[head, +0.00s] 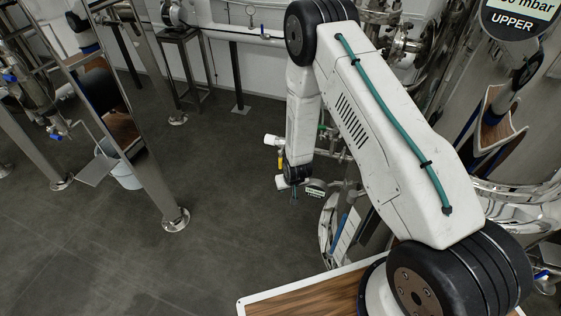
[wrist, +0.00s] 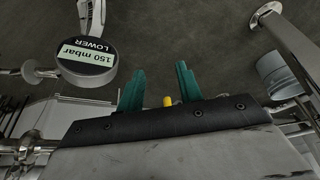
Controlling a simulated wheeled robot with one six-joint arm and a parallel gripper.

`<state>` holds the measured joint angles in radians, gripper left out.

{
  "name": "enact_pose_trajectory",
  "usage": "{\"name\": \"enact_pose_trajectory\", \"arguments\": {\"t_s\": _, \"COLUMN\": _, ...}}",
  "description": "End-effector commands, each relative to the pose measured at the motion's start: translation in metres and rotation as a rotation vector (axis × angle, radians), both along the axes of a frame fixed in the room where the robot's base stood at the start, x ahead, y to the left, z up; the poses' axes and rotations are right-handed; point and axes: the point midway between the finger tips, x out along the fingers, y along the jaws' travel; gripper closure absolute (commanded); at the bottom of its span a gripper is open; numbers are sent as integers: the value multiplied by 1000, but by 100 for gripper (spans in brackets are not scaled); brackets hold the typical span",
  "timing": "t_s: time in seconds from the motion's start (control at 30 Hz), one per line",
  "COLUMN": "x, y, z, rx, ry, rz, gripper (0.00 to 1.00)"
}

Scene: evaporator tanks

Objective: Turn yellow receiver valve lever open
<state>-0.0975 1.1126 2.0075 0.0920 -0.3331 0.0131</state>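The yellow valve lever (head: 281,160) is a small upright yellow piece beside white-ended pipework, just above my gripper in the head view. In the wrist view a yellow piece (wrist: 167,101), which looks like the lever, shows between the bases of the two green fingers. Its lower part is hidden behind the black gripper body. My gripper (wrist: 160,75) is open, with its fingers apart and no object seen clamped between them. In the head view my gripper (head: 294,197) is small and points down. I cannot tell whether it touches the lever.
A round gauge marked 150 mbar LOWER (wrist: 88,58) is left of the fingers in the wrist view. A steel leg (wrist: 285,45) and a bucket (wrist: 274,70) stand at right. In the head view, steel tanks (head: 515,110) fill the right; open floor (head: 90,250) lies left.

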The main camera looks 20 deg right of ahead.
Motion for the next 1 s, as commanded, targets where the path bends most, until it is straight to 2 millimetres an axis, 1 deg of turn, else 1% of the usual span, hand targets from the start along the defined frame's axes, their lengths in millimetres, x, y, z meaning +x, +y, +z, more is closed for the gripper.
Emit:
{"name": "enact_pose_trajectory", "arguments": {"t_s": 0.03, "x": 0, "y": 0, "z": -30, "rx": -4, "ry": -52, "rz": -3, "gripper": 64}}
{"name": "enact_pose_trajectory", "arguments": {"t_s": 0.1, "x": 7, "y": -1, "z": -60, "rx": -9, "ry": -161, "rz": -8, "gripper": 64}}
{"name": "enact_pose_trajectory", "arguments": {"t_s": 0.17, "x": 12, "y": -3, "z": -83, "rx": -14, "ry": -272, "rz": -13, "gripper": 64}}
{"name": "enact_pose_trajectory", "arguments": {"t_s": 0.2, "x": 16, "y": -4, "z": -95, "rx": -18, "ry": -357, "rz": -15, "gripper": 64}}
{"name": "enact_pose_trajectory", "arguments": {"t_s": 0.27, "x": 24, "y": -6, "z": -102, "rx": -22, "ry": -495, "rz": -19, "gripper": 64}}
{"name": "enact_pose_trajectory", "arguments": {"t_s": 0.3, "x": 31, "y": -7, "z": -101, "rx": -25, "ry": -588, "rz": -21, "gripper": 64}}
{"name": "enact_pose_trajectory", "arguments": {"t_s": 0.37, "x": 40, "y": -8, "z": -93, "rx": -28, "ry": -726, "rz": -25, "gripper": 64}}
{"name": "enact_pose_trajectory", "arguments": {"t_s": 0.4, "x": 47, "y": -8, "z": -84, "rx": -30, "ry": -813, "rz": -27, "gripper": 64}}
{"name": "enact_pose_trajectory", "arguments": {"t_s": 0.47, "x": 56, "y": -9, "z": -67, "rx": -32, "ry": -932, "rz": -29, "gripper": 64}}
{"name": "enact_pose_trajectory", "arguments": {"t_s": 0.5, "x": 60, "y": -9, "z": -55, "rx": -32, "ry": -1001, "rz": -30, "gripper": 64}}
{"name": "enact_pose_trajectory", "arguments": {"t_s": 0.6, "x": 67, "y": -8, "z": -31, "rx": -34, "ry": -1130, "rz": -32, "gripper": 64}}
{"name": "enact_pose_trajectory", "arguments": {"t_s": 0.7, "x": 71, "y": -8, "z": -17, "rx": -34, "ry": -1198, "rz": -32, "gripper": 64}}
{"name": "enact_pose_trajectory", "arguments": {"t_s": 0.77, "x": 74, "y": -9, "z": -13, "rx": -33, "ry": -1216, "rz": -33, "gripper": 64}}
{"name": "enact_pose_trajectory", "arguments": {"t_s": 0.87, "x": 85, "y": -9, "z": -12, "rx": -34, "ry": -1223, "rz": -33, "gripper": 64}}
{"name": "enact_pose_trajectory", "arguments": {"t_s": 1.0, "x": 109, "y": -10, "z": -12, "rx": -34, "ry": -1222, "rz": -33, "gripper": 64}}
